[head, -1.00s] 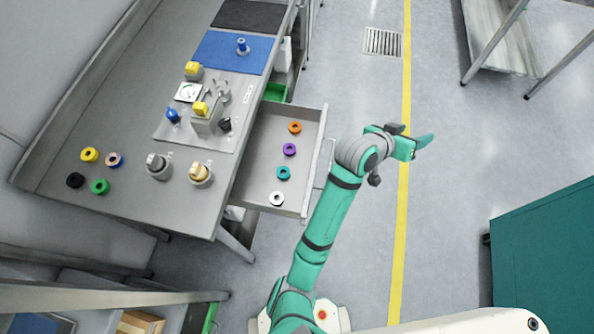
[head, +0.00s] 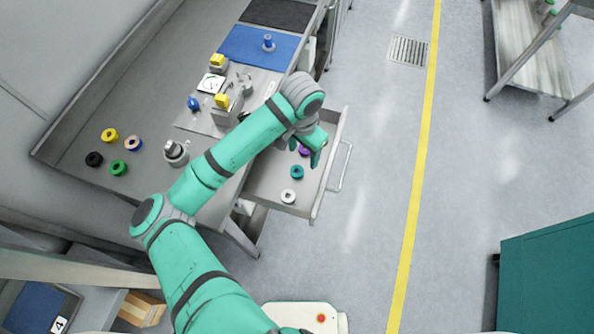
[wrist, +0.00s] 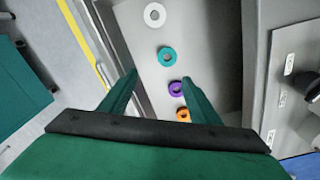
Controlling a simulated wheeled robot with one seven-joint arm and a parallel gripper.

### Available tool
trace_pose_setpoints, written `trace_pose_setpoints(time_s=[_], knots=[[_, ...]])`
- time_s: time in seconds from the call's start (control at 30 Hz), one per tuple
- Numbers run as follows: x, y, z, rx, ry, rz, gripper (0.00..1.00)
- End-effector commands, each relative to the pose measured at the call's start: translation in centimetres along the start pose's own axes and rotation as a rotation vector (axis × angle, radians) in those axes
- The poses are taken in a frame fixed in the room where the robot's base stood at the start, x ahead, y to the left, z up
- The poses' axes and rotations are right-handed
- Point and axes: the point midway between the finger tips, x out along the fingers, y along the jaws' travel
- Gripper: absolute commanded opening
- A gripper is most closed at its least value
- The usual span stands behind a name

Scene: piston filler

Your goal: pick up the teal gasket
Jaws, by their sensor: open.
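The teal gasket (head: 297,172) is a small ring lying flat in the open drawer (head: 262,187). It lies between a purple ring (head: 304,150) and a white ring (head: 288,196). In the wrist view the teal gasket (wrist: 167,56) shows whole, ahead of the fingertips and between their lines. My gripper (head: 318,155) is above the drawer, near the purple ring, which it partly hides in the head view. In the wrist view my gripper (wrist: 158,82) is open and empty, its two fingers apart.
An orange ring (wrist: 183,114) lies past the purple one in the drawer. The workbench (head: 75,140) beside the drawer carries yellow, black, green and multicoloured rings and the filler fixture (head: 226,105). The drawer's walls and handle (head: 342,168) bound the space.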

Motion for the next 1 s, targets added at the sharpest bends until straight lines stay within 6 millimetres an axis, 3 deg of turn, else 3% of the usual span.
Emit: trace_pose_setpoints(time_s=[0.13, 0.4, 0.67, 1.0], knots=[[0.7, -0.8, 1.2, -0.007, -0.034, -0.01, 0.57], [4.6, -0.8, 1.3, -0.007, -0.033, -0.008, 0.57], [6.3, -1.0, 1.3, -0.007, -0.032, -0.01, 0.57], [10.4, -1.5, 1.6, -0.006, -0.032, -0.01, 0.57]])
